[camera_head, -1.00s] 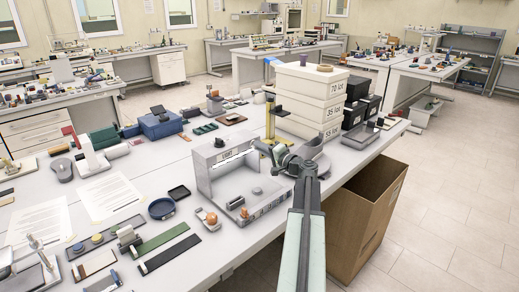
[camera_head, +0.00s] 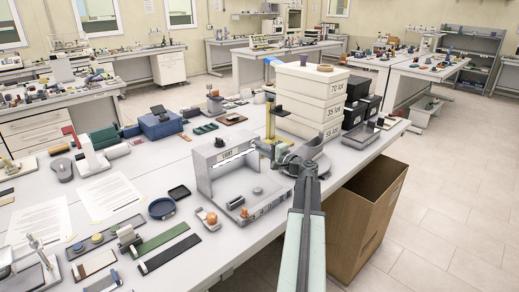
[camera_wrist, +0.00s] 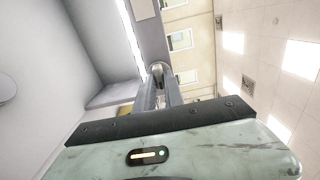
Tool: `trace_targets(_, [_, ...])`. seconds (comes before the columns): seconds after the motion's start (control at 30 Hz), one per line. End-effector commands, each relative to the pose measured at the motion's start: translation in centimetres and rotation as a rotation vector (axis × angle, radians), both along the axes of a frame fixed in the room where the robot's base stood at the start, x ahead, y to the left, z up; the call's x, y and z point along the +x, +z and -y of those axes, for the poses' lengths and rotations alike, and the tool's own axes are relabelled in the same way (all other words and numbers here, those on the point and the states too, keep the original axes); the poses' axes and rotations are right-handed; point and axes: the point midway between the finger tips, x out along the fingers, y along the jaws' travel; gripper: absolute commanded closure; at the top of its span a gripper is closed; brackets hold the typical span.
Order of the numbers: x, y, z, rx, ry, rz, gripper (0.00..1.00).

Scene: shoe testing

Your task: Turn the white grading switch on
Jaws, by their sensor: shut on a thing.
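The grey inspection booth (camera_head: 203,172) stands on the near bench with its front open. A bright white light strip runs under its top edge and also shows in the wrist view (camera_wrist: 130,38). My gripper (camera_head: 258,147) is at the right end of the booth's top front bar. In the wrist view, my gripper (camera_wrist: 158,82) is shut on a small grey rounded piece at the bar, which looks like the switch (camera_wrist: 157,69). The fingers hide most of it, and its on or off position cannot be told.
White stacked boxes (camera_head: 308,98) and a yellow post gauge (camera_head: 270,120) stand behind my gripper. An orange-brown knob (camera_head: 212,217) sits before the booth. A cardboard bin (camera_head: 350,235) stands on the floor to the right.

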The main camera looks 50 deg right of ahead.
Motion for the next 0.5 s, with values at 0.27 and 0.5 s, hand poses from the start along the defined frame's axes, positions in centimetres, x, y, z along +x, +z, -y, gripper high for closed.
trace_targets(0.27, [0.07, 0.13, 0.07, 0.003, -0.001, 0.004, 0.65])
trace_targets(0.5, [-0.11, 0.06, 0.03, 0.001, -0.001, 0.002, 0.65])
